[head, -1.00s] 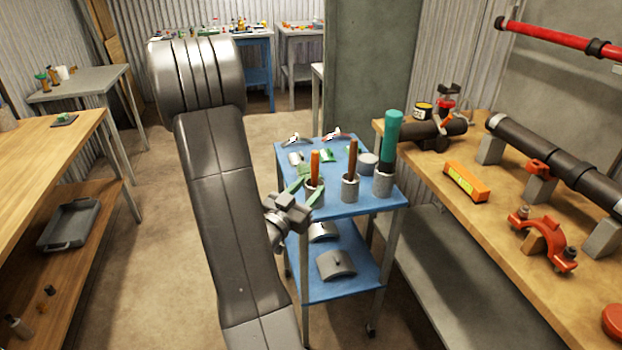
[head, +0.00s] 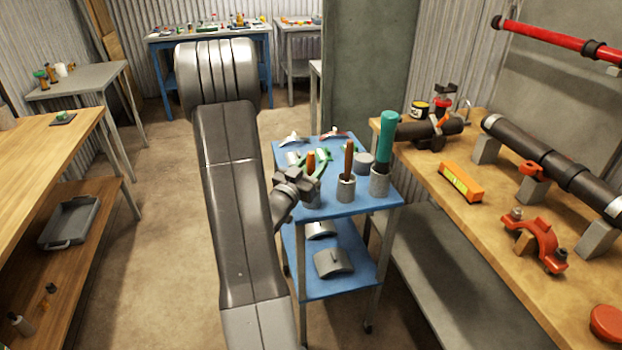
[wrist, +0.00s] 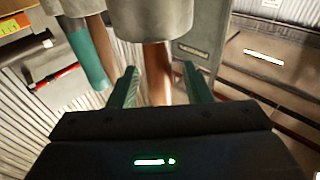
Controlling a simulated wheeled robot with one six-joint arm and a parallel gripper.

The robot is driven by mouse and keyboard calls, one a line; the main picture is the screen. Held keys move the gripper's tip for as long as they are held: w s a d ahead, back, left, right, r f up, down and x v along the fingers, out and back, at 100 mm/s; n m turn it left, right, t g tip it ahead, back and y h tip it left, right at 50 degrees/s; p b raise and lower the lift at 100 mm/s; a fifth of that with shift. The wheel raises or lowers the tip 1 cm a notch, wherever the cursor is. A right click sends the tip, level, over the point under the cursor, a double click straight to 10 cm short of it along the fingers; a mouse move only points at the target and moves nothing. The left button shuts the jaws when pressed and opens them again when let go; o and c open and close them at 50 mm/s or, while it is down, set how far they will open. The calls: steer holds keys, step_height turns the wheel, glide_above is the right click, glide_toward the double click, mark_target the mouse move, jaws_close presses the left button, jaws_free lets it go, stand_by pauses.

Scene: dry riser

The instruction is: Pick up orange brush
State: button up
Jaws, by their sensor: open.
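The orange brush (head: 310,160) stands handle up in a grey cup at the left front of the blue cart's top shelf. My gripper (head: 315,168) is at its handle, with the green fingers open. In the wrist view, which looks inverted, the orange-brown handle (wrist: 157,72) shows between my two fingers (wrist: 160,88), below the rim of its grey cup (wrist: 150,20). I cannot tell whether either finger touches it. The lower part of the brush is hidden in the cup, and my gripper partly covers the cup in the head view.
A brown-handled tool (head: 348,160) and a teal-handled tool (head: 386,140) stand in grey cups just to the right. Small parts lie behind on the blue cart (head: 292,211). A wooden bench (head: 470,225) with pipes and clamps is at right. Open floor lies left.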

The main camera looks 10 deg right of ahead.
steer(key=shift+c, duration=0.3)
jaws_close()
steer(key=shift+r, duration=0.1)
